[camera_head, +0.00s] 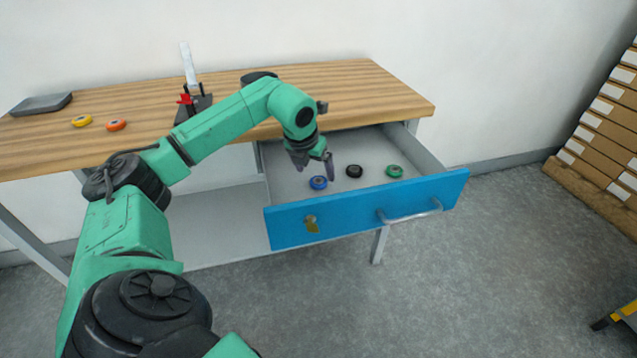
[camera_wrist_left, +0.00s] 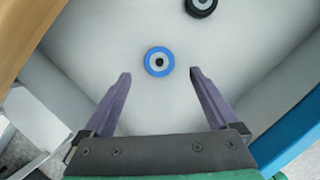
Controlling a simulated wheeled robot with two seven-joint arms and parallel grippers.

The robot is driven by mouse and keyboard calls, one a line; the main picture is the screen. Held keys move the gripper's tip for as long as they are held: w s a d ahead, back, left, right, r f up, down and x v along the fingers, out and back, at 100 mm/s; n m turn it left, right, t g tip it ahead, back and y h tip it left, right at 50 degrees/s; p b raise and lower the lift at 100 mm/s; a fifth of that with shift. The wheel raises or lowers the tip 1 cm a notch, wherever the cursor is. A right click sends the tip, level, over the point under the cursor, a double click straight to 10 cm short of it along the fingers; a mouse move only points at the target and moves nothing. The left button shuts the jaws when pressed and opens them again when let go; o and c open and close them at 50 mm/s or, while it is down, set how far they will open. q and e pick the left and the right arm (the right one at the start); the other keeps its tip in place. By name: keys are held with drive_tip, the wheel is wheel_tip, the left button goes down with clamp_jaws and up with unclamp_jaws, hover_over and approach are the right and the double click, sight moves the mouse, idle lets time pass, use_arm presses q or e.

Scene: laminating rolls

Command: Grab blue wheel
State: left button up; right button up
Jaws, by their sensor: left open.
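The blue wheel (camera_head: 318,183) lies flat on the floor of the open drawer (camera_head: 290,185), near its left front. In the left wrist view the blue wheel (camera_wrist_left: 159,62) shows as a blue ring with a pale centre, beyond the fingertips and roughly centred between them. My left gripper (camera_head: 314,172) points down into the drawer just above the wheel. In the wrist view its two fingers (camera_wrist_left: 160,78) are spread apart with nothing between them. My right gripper is not in view.
A black wheel (camera_head: 354,171) and a green wheel (camera_head: 395,171) lie to the right in the drawer. The blue drawer front (camera_head: 360,208) stands close in front. The wooden tabletop (camera_head: 350,95) overhangs the back. Yellow (camera_head: 82,120) and orange wheels (camera_head: 116,125) lie on it.

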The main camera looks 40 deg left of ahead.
sight(317, 183)
use_arm(q)
drive_tip(key=x, duration=0.4)
drive_tip(key=shift+w+f, duration=0.15)
drive_tip(key=shift+f, duration=0.15)
drive_tip(key=shift+r, duration=0.1)
drive_tip(key=c, duration=1.4)
